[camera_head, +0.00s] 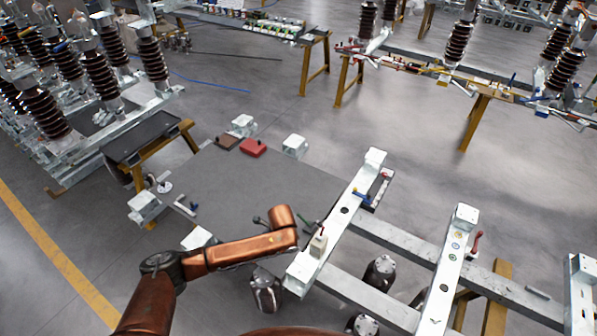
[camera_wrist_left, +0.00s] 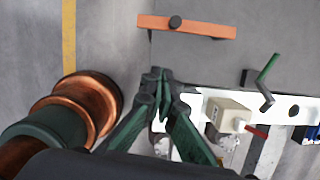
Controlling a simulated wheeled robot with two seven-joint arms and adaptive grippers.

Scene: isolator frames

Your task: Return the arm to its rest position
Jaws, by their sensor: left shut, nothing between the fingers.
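My left arm (camera_head: 240,252), copper-coloured, reaches in from the lower left in the head view and ends in a rounded wrist (camera_head: 283,218) over the near edge of the grey table. The fingers of my left gripper are hidden there. In the left wrist view my left gripper (camera_wrist_left: 160,75) has its dark green fingers drawn together, with nothing held. It is beside the end of the white metal beam (camera_wrist_left: 190,103) and apart from the orange bar (camera_wrist_left: 205,27). My right gripper is in neither view.
The grey tabletop (camera_head: 240,185) carries a red block (camera_head: 253,148) at its back. A pale box (camera_wrist_left: 230,113) sits on the beam, beside a green-handled tool (camera_wrist_left: 268,72). Metal beams (camera_head: 380,240) stand close on the right. Open floor (camera_head: 60,215) lies left.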

